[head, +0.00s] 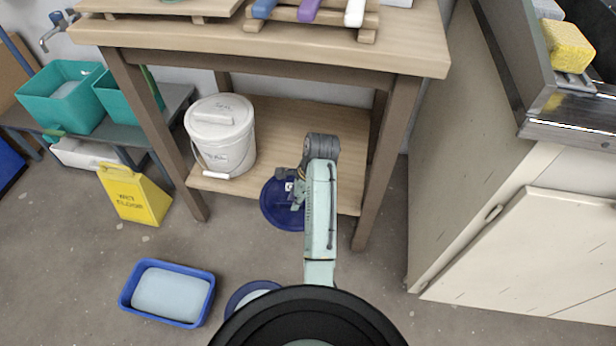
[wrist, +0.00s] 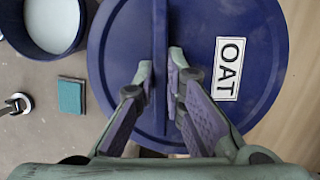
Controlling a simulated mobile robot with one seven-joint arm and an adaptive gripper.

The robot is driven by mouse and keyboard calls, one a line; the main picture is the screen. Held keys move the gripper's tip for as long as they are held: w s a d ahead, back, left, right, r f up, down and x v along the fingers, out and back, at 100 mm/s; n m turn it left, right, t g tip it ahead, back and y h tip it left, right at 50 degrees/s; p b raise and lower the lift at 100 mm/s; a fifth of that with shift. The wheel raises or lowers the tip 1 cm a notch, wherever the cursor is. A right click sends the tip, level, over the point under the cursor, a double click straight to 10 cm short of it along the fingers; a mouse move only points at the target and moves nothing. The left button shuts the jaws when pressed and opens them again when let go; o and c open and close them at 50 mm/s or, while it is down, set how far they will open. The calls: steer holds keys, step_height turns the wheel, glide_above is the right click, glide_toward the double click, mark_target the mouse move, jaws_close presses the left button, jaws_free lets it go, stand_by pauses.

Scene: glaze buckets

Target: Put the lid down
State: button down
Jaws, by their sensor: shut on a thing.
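The lid (head: 270,210) is a dark blue disc in front of the table's lower shelf. In the wrist view the lid (wrist: 115,50) fills the middle, with a raised bar across its top and a white label reading OAT. My gripper (wrist: 162,72) is shut on that bar, one finger on each side; it also shows in the head view (head: 297,190). The lid looks roughly level. Whether it touches anything beneath is hidden. My arm and gripper cover part of it.
A blue bucket with pale contents (wrist: 20,35) stands open on the floor. The lower shelf (head: 285,130) holds a lidded white bucket (head: 222,140). A blue basin (head: 125,297), a yellow wet-floor sign (head: 133,195) and a teal square (wrist: 70,97) are nearby. Cabinet (head: 500,250) at right.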

steer(key=shift+f+m+b, duration=0.25)
steer(key=shift+m+b, duration=0.1)
steer(key=shift+m, duration=0.45)
steer(key=shift+w+d+f+b, duration=0.1)
steer(key=shift+w+d+b, duration=0.1)
steer(key=shift+w+b, duration=0.15)
steer(key=w+d, duration=0.1)
steer(key=w, duration=0.4)
steer(key=w+f+b, duration=0.1)
steer(key=w, duration=0.4)
steer(key=w+d+b, duration=0.1)
steer(key=w, duration=0.4)
steer(key=shift+d+f, duration=0.15)
steer(key=shift+d, duration=0.2)
step_height(320, 180, down, 4)
steer(key=shift+r, duration=0.3)
steer(key=c, duration=2.1)
jaws_free()
steer(key=shift+f, duration=0.2)
steer(key=shift+c, duration=0.2)
steer(key=o, duration=0.5)
steer(key=shift+c, duration=0.2)
